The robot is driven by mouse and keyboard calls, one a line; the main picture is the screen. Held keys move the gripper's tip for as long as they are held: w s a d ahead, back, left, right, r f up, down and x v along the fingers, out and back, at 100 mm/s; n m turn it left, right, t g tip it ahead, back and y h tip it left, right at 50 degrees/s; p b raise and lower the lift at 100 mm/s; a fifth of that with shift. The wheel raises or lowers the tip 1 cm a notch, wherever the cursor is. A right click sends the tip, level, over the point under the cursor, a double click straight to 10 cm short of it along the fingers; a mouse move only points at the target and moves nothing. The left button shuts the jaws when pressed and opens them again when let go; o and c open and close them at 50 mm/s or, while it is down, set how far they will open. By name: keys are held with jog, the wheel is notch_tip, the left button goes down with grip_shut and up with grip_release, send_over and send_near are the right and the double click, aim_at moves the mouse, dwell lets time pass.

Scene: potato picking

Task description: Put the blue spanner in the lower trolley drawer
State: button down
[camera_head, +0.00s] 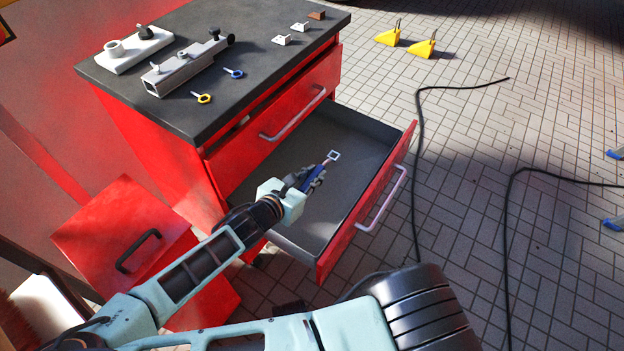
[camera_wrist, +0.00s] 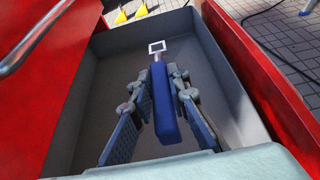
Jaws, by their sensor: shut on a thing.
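The blue spanner, with a long blue handle (camera_wrist: 165,108) and a pale square open head (camera_wrist: 157,47), is held in my gripper (camera_head: 309,178). My gripper is shut on the handle, with one finger on each side. In the head view the spanner head (camera_head: 333,155) points away from my arm. The lower trolley drawer (camera_head: 381,192) is pulled open. The spanner and gripper are over its grey inside, which looks empty. I cannot tell how far the spanner is above the drawer floor.
The upper drawer (camera_head: 302,105) above is nearly shut. On the trolley top lie a grey metal block (camera_head: 183,66), a white fixture (camera_head: 135,50), a yellow ring piece (camera_head: 203,98) and a blue ring piece (camera_head: 233,72). Black cables (camera_head: 419,150) and yellow wedges (camera_head: 423,48) lie on the paved floor.

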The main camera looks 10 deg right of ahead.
jog(key=shift+w+d+f, duration=0.1)
jog(key=shift+d+f, duration=0.05)
jog(key=shift+f, duration=0.4)
jog(key=w+d+f+b, duration=0.1)
jog(key=w+d+f, duration=0.1)
jog(key=w+f, duration=0.1)
jog(key=w+d+f+b, duration=0.1)
jog(key=w+f+b, duration=0.1)
jog(key=w+f, duration=0.1)
jog(key=w+d+f+b, duration=0.2)
jog(key=w+f, duration=0.1)
jog(key=w, duration=0.2)
jog(key=shift+w+d, duration=0.3)
jog(key=shift+d, duration=0.05)
jog(key=shift+w+d+f+b, duration=0.1)
jog(key=shift+w+f+b, duration=0.1)
jog(key=shift+f+b, duration=0.55)
jog(key=shift+w+d+f+b, duration=0.15)
jog(key=shift+f+b, duration=0.2)
jog(key=shift+f, duration=0.75)
jog(key=shift+a+f, duration=0.1)
jog(key=shift+f, duration=0.05)
jog(key=c, duration=1.8)
grip_release()
jog(key=shift+c, duration=0.2)
